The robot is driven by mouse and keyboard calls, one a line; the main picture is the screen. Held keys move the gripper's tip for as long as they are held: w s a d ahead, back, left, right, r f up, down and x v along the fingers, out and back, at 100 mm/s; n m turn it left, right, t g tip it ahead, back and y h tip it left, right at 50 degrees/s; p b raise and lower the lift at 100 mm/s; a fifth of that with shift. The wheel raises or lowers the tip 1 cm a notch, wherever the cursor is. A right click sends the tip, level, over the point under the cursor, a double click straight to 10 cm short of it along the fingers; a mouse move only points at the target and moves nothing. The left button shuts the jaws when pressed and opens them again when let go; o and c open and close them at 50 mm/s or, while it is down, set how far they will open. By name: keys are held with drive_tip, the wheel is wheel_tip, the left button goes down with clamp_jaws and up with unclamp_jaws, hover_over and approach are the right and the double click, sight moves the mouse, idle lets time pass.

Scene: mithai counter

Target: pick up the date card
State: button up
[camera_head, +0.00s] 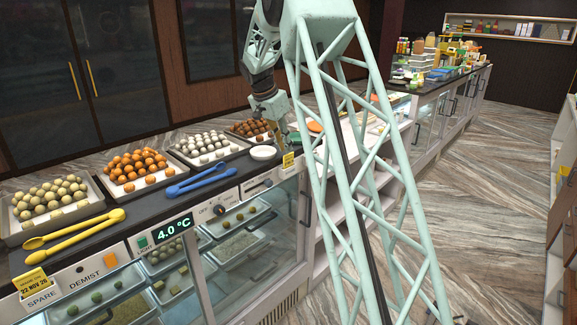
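A yellow date card (31,283) reading "22 NOV 26" stands at the front left of the counter, in or just behind a white holder marked SPARE (41,297). A second small yellow card (288,160) is on the counter's front edge at the middle; its print is too small to read. My gripper (281,143) points down just above and beside this second card, far to the right of the SPARE holder. Its fingers are small and partly merged with the background, so I cannot tell whether they are open or touch the card.
Trays of round sweets (136,168) line the counter. Yellow tongs (76,233) and blue tongs (201,181) lie in front of them. A white bowl (263,153) stands just left of my gripper. My lattice arm link hides part of the counter on the right.

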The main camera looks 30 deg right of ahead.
sight(289, 154)
drive_tip(key=shift+f, duration=0.1)
idle(0.3)
drive_tip(key=shift+p+x, duration=0.35)
drive_tip(key=shift+x, duration=2.25)
drive_tip(key=shift+w+d, duration=0.1)
drive_tip(key=shift+d, duration=0.05)
clamp_jaws()
drive_tip(key=shift+r, duration=0.2)
drive_tip(key=shift+r, duration=4.9)
drive_tip(key=shift+d, duration=0.1)
